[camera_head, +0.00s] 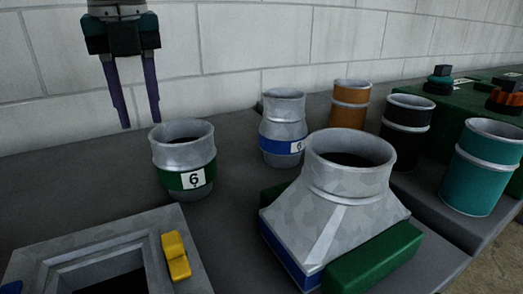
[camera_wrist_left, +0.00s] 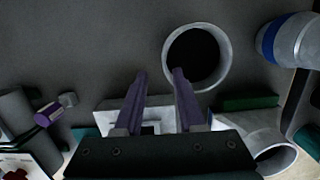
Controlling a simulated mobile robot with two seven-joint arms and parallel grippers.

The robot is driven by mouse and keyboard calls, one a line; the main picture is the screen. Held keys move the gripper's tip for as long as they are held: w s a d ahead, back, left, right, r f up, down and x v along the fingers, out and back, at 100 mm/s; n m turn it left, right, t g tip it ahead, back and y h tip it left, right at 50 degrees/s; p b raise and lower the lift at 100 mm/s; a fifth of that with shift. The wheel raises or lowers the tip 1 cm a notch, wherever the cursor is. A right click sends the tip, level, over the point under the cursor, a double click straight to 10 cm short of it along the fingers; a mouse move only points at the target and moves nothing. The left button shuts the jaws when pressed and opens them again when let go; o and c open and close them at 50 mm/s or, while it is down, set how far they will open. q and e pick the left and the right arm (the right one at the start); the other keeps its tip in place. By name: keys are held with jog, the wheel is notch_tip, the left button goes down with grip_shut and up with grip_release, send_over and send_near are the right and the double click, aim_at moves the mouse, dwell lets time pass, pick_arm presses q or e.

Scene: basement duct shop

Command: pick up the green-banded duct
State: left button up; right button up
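The green-banded duct (camera_head: 183,155) is a short grey metal collar with a green band and a label reading 6. It stands upright on the grey bench, left of centre in the head view. In the left wrist view its round open mouth (camera_wrist_left: 229,58) faces the camera; the band is hidden there. My left gripper (camera_head: 140,125) hangs fingers-down, above and to the left of the duct in the head view. Its purple fingers (camera_wrist_left: 160,75) are apart with nothing between them. In the wrist view one finger overlaps the mouth's lower left edge. My right gripper is not in view.
A blue-banded duct (camera_head: 283,128) stands behind to the right. A large square-to-round fitting (camera_head: 348,190) with green blocks is at front right. A square metal frame with a yellow clip (camera_head: 175,256) is at front left. Orange, black and teal cylinders stand further right. A block wall is behind.

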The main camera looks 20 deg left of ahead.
aim_at(151, 137)
pick_arm(q)
jog(key=f, duration=0.2)
jog(key=w+f, duration=0.1)
jog(key=f, duration=0.2)
jog(key=shift+a+f, duration=0.1)
jog(key=shift+w, duration=0.1)
grip_shut()
dwell(1.1)
